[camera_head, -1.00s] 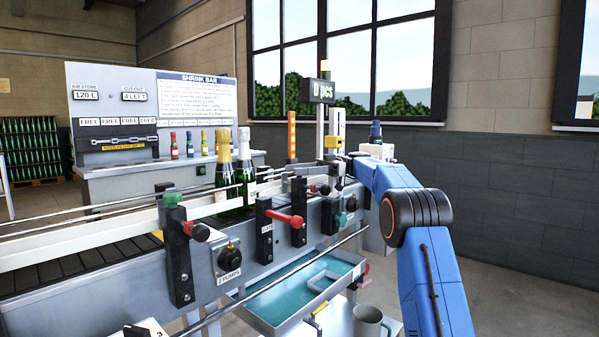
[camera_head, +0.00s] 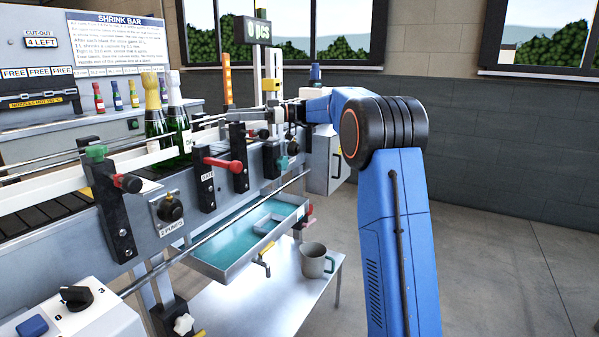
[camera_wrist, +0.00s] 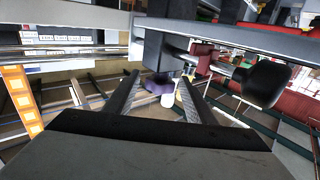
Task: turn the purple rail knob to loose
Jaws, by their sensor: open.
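The purple knob (camera_wrist: 159,84) shows in the wrist view, below a dark block. It lies between the two fingers of my gripper (camera_wrist: 158,86) as seen from the wrist, and the fingers are apart. I cannot tell whether either finger touches it. A small white piece (camera_wrist: 168,100) shows just under the knob. In the head view my gripper (camera_head: 287,113) is small and dark at the far end of the conveyor, and I cannot make out the purple knob there.
A black knob (camera_wrist: 265,82) stands close to the right finger in the wrist view. The conveyor carries red-handled clamps (camera_head: 222,163) and two bottles (camera_head: 179,122). Floor at right is clear.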

